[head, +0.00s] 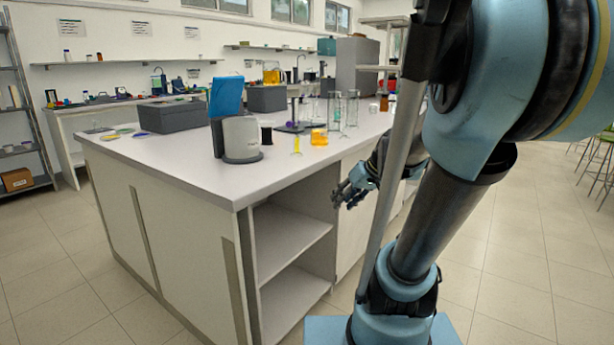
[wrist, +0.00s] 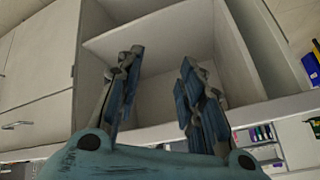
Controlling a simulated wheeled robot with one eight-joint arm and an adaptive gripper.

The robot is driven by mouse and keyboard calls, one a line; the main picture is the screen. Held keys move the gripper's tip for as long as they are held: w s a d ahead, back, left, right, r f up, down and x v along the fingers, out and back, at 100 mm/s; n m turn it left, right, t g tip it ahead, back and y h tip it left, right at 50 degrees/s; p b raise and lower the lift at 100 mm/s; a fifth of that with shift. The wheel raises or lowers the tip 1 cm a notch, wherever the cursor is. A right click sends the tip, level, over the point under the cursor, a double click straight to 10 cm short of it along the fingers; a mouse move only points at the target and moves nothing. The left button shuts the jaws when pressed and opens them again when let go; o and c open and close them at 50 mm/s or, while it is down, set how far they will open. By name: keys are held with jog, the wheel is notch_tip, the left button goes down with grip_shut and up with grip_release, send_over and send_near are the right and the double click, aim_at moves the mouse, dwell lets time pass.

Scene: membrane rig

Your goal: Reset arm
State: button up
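My gripper (head: 350,190) is in the head view, beside the front of the white lab bench (head: 170,160) and below its top. In the wrist view my gripper (wrist: 158,85) has its two blue-padded fingers spread apart with an empty gap between them, so it is open. Beyond the fingers is the bench's open shelf compartment (wrist: 165,35). My arm fills the right side of the head view and hides part of the bench's right end.
On the bench stand a grey device with a blue screen (head: 226,95), an orange-filled beaker (head: 319,137), glass cylinders (head: 334,110) and grey boxes (head: 172,116). Green stools (head: 606,140) stand far right. The tiled floor (head: 60,270) is clear in front.

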jog(key=s+d+f+m+g+h, duration=0.1)
jog(key=s+d+f+h, duration=0.1)
jog(key=s, duration=0.6)
jog(key=s+d+f+m+g+h, duration=0.1)
jog(key=s+d+f+m+h, duration=0.1)
jog(key=s+d+f, duration=0.3)
jog(key=s+f+h, duration=0.1)
jog(key=s, duration=0.1)
jog(key=shift+s+f+m+g, duration=0.25)
jog(key=shift+s+m+g, duration=0.05)
jog(key=shift+s+g, duration=0.1)
